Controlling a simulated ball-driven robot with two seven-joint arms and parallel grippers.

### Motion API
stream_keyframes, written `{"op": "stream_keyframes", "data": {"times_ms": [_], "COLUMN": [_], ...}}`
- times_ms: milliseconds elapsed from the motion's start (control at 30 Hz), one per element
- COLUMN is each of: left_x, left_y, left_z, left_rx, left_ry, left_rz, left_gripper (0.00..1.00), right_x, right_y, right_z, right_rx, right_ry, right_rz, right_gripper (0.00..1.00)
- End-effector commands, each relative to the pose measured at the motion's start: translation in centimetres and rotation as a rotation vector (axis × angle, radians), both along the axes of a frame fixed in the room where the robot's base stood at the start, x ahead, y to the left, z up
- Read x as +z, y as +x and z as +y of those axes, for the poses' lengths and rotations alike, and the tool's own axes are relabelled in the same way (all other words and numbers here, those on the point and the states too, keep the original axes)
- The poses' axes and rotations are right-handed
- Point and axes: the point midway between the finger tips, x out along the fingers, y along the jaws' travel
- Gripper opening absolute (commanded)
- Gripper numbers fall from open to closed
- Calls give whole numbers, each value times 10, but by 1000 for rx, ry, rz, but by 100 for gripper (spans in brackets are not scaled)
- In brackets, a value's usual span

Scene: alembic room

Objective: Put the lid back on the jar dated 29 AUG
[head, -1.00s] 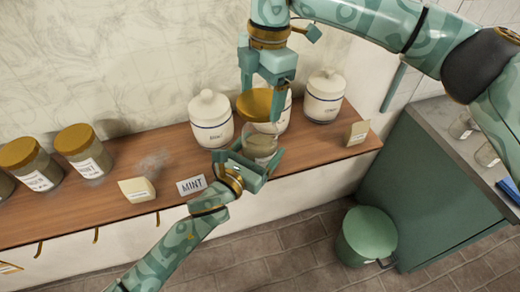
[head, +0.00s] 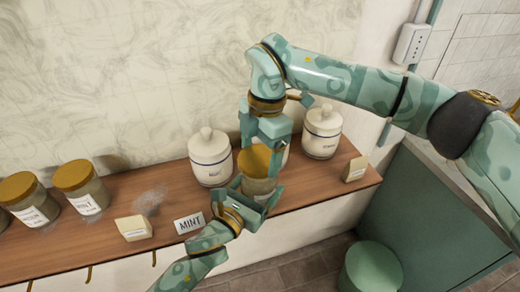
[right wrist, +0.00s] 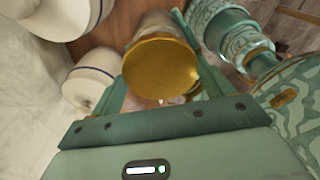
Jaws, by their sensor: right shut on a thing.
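A glass jar (head: 257,186) with brownish contents stands upright between the fingers of my left gripper (head: 255,196), which is closed around it at the shelf's front. My right gripper (head: 263,148) comes from above and is shut on a gold lid (head: 255,161). The lid is level, right over the jar's mouth; I cannot tell whether it touches the rim. In the right wrist view the lid (right wrist: 161,68) is between the fingers, with the jar (right wrist: 158,24) behind it. No date can be read on this jar.
White lidded canisters (head: 210,157) (head: 322,132) stand behind and to the right on the wooden shelf (head: 170,222). Gold-lidded jars (head: 82,188), a MINT card (head: 189,222) and a cream block (head: 133,229) are left. A green bin (head: 371,268) stands on the floor.

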Motion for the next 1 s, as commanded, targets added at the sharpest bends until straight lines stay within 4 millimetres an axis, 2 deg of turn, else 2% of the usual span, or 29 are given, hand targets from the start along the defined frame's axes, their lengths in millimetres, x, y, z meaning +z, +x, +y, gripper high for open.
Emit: {"op": "stream_keyframes", "data": {"times_ms": [300, 1000], "left_x": [0, 0], "left_y": [0, 0], "left_z": [0, 0], "left_rx": [1, 1], "left_ry": [1, 1], "left_rz": [0, 0], "left_gripper": [36, 36], "right_x": [-16, -20], "right_y": [0, 0], "right_z": [0, 0], "right_rx": [-1, 0], "right_ry": [-1, -1], "right_rz": [1, 1], "right_gripper": [59, 59]}}
